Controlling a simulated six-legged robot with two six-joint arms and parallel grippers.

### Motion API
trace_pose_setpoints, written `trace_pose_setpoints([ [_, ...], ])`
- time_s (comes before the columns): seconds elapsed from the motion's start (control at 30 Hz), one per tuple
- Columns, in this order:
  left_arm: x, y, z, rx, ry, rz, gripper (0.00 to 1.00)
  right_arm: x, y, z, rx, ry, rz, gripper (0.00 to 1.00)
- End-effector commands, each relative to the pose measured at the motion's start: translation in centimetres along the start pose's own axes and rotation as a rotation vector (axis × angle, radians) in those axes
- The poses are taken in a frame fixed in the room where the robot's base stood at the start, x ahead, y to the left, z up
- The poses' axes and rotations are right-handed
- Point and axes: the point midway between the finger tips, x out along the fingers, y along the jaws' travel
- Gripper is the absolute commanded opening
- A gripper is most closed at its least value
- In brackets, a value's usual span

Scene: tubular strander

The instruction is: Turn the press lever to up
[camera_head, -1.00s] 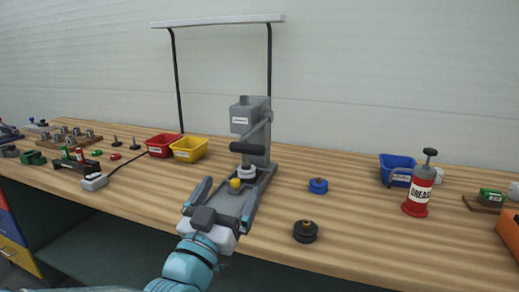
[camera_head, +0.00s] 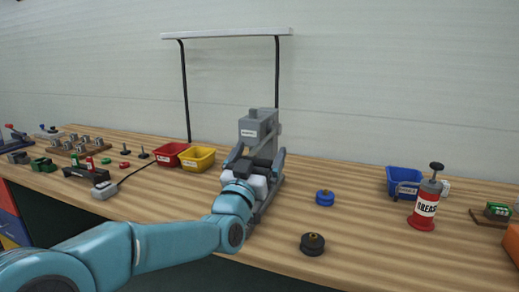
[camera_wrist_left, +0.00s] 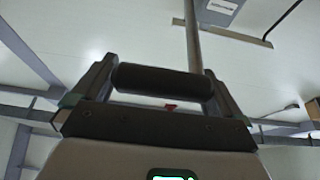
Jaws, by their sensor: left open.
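The grey press (camera_head: 258,131) stands on the workbench, its lower part hidden behind my left gripper and forearm. Its lever has a dark cylindrical grip (camera_wrist_left: 163,82), which in the left wrist view lies crosswise between the open fingers; a rod (camera_wrist_left: 193,38) rises from near the grip's right end. My left gripper (camera_head: 257,156) is open in front of the press, its fingers on either side of the grip and not closed on it. In the head view the grip cannot be told apart from the dark gripper body. My right gripper is not in view.
Red (camera_head: 170,154) and yellow (camera_head: 197,159) bins stand left of the press. To its right are a blue knob (camera_head: 325,197), a black knob (camera_head: 312,244), a blue bin (camera_head: 404,180) and a red grease can (camera_head: 426,205). A lamp frame (camera_head: 184,95) rises behind.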

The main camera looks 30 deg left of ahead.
Motion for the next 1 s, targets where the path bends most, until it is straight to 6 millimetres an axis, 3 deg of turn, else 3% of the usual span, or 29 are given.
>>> trace_pose_setpoints([
  [0.37, 0.8, 0.0, 0.0, 0.0, 0.0, 0.0, 1.0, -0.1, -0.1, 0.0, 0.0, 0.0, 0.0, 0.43],
  [0.57, 0.8, 0.0, 0.0, 0.0, 0.0, 0.0, 0.38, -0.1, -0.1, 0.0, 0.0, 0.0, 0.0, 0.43],
  [0.77, 1.0, 0.0, -0.4, 0.001, -0.011, -0.001, 0.38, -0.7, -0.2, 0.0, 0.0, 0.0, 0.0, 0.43],
  [1.0, 2.2, -0.1, -2.7, 0.002, -0.088, -0.003, 0.38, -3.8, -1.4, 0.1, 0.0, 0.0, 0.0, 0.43],
])
